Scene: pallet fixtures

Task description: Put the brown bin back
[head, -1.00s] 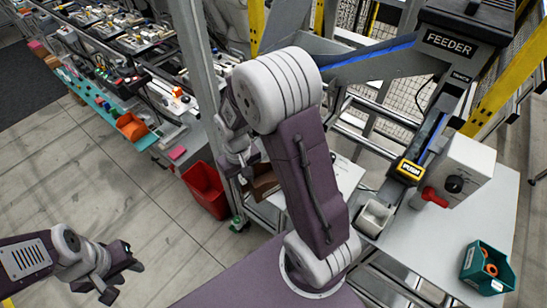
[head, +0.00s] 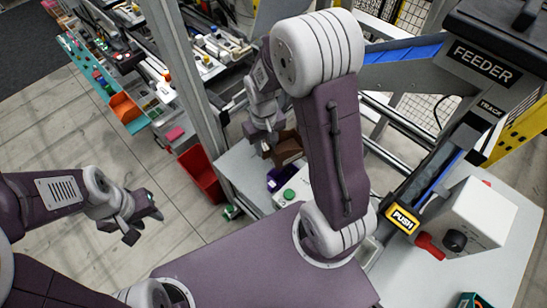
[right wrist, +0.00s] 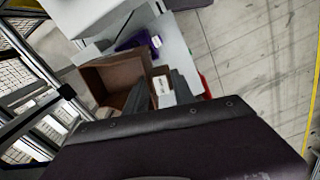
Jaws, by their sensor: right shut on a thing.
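The brown bin (head: 287,149) is an open box at the near side of the frame post, seen beside my right arm in the head view. It also shows in the right wrist view (right wrist: 100,78), its open side facing the camera. My right gripper (head: 268,137) is shut on the bin's wall; its dark fingers (right wrist: 158,92) sit either side of a wall with a white label. I cannot tell whether the bin touches the grey table (head: 238,164) or hangs just above it. My left gripper (head: 142,219) is open and empty over the floor.
A purple bin (head: 279,179) and a white box with a green button (head: 292,196) stand close to the brown bin. A red bin (head: 202,174) is left of the table. A grey post (head: 200,90) rises nearby. The feeder (head: 486,62) is at the right.

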